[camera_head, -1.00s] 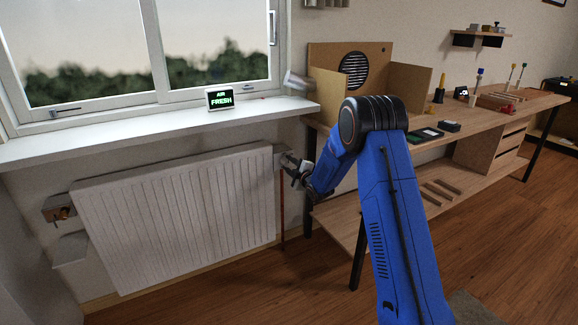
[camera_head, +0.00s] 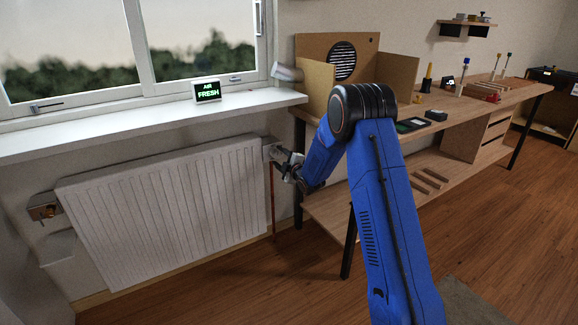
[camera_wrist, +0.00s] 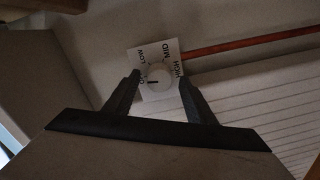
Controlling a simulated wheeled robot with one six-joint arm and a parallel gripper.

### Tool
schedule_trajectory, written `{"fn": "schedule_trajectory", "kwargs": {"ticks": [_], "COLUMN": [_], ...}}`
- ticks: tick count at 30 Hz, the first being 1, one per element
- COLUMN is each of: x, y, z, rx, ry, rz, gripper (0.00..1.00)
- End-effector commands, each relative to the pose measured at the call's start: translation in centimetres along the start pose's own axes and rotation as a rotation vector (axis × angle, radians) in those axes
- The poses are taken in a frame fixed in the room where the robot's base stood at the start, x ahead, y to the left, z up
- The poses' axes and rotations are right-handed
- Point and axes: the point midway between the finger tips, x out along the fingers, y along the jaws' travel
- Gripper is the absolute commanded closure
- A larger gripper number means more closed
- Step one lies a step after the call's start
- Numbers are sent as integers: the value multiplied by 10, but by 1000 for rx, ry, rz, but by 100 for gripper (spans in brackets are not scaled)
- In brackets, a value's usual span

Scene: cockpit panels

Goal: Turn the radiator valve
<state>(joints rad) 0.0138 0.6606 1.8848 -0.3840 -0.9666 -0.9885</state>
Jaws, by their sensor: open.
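The radiator (camera_head: 165,205) is a white ribbed panel on the wall below the window sill. Its valve is a round white knob (camera_wrist: 158,79) on a square white plate (camera_wrist: 143,53) with LOW, MID and HIGH lettering, seen in the wrist view. A dark mark on the knob points toward the bottom of that picture. My gripper (camera_wrist: 160,80) is open, with one finger on each side of the knob; I cannot tell whether either touches it. In the head view my gripper (camera_head: 284,163) is at the radiator's upper right corner and the knob is hard to make out.
A copper pipe (camera_head: 272,205) runs down beside the radiator's right end. The wooden workbench (camera_head: 400,150) stands close to the right of my gripper. The white sill (camera_head: 130,122) with an AIR FRESH display (camera_head: 207,91) lies above. Open floor is in front.

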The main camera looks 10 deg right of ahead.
Motion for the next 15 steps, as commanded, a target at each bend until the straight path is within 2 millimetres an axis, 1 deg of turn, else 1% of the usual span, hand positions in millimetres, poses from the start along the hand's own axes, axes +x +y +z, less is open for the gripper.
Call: {"fn": "schedule_trajectory", "kwargs": {"ticks": [5,15], "x": [-31,-99], "y": [1,1], "z": [0,0], "rx": [1,0], "ry": [-2,-1], "rz": [0,0], "gripper": [50,50]}}
